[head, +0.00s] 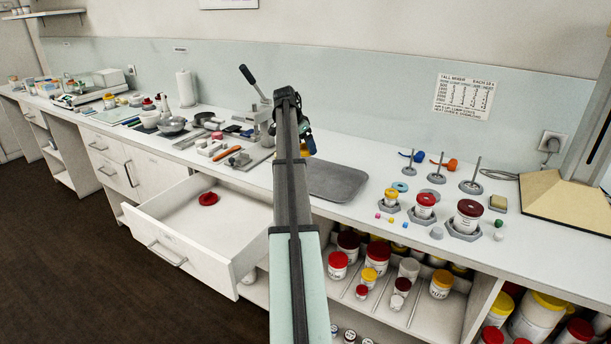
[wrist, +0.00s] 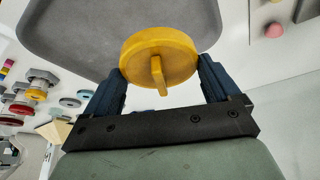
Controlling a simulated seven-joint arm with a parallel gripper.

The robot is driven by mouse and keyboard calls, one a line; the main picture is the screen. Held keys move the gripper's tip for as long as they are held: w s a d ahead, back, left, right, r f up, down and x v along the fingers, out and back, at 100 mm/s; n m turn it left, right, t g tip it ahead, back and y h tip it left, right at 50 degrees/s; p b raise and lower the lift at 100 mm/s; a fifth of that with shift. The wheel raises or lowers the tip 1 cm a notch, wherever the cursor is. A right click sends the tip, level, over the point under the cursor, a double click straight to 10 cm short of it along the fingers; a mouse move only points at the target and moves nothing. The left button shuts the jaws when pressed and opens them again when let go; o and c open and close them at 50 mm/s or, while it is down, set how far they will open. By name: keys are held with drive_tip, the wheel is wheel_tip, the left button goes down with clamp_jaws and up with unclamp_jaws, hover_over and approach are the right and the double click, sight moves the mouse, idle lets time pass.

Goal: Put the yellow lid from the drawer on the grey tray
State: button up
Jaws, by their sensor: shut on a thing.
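My gripper (wrist: 162,70) is shut on the yellow lid (wrist: 158,52), a round disc with a raised bar handle, held between the two blue fingers. In the wrist view the lid overlaps the edge of the grey tray (wrist: 75,30). In the head view my gripper (head: 308,142) is at the back left of the grey tray (head: 338,182), partly behind my arm, with only a sliver of the lid (head: 304,153) showing. The height of the lid over the tray cannot be told. The tray's visible surface is bare. The drawer (head: 190,258) is open at the left.
A red lid (head: 208,198) lies in the drawer. A lever press (head: 258,105) stands left of my arm. Right of the tray are posts with discs and lidded jars in hexagonal holders, including a dark red one (head: 468,215). Several jars fill the shelf below the counter.

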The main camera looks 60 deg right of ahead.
drive_tip(key=shift+s+d+f, duration=0.1)
drive_tip(key=shift+s+f, duration=0.05)
drive_tip(key=shift+f, duration=4.8)
drive_tip(key=shift+f, duration=0.1)
drive_tip(key=o, duration=0.7)
drive_tip(key=shift+o, duration=0.2)
drive_tip(key=v, duration=1.2)
